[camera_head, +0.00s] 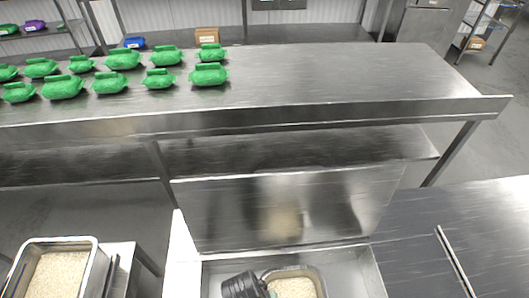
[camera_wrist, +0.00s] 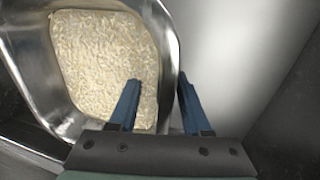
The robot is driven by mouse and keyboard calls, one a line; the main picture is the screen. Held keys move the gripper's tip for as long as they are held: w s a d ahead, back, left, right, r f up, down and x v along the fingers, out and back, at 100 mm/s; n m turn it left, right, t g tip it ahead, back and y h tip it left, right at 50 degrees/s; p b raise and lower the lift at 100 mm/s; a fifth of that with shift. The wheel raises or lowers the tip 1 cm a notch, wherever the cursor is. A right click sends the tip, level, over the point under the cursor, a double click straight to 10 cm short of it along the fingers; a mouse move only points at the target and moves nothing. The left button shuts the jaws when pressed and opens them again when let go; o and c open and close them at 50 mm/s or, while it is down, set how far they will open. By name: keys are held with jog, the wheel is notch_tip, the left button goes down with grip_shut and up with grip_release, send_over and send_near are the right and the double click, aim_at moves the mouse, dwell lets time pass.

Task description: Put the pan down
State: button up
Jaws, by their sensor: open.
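A metal pan of rice (camera_head: 318,281) sits in a steel-walled recess at the bottom middle of the head view, its lower part cut off by the frame. In the wrist view the pan (camera_wrist: 38,72) fills the left side, with pale rice inside. My gripper (camera_wrist: 158,79) is open, its two blue fingers on either side of the pan's right wall, one over the rice and one outside. I cannot tell whether the fingers touch the wall. In the head view my dark wrist (camera_head: 241,286) is left of the pan.
Another metal pan of rice (camera_head: 98,266) stands at the lower left. A steel panel (camera_head: 225,215) rises behind the recess. The long steel table (camera_head: 330,85) holds several green bags (camera_head: 122,60) on its left; its right half is clear. A dark counter (camera_head: 420,265) lies right.

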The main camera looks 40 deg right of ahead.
jog(key=v, duration=1.1)
jog(key=shift+r+p, duration=0.2)
jog(key=shift+p, duration=0.1)
jog(key=shift+w+a, duration=0.1)
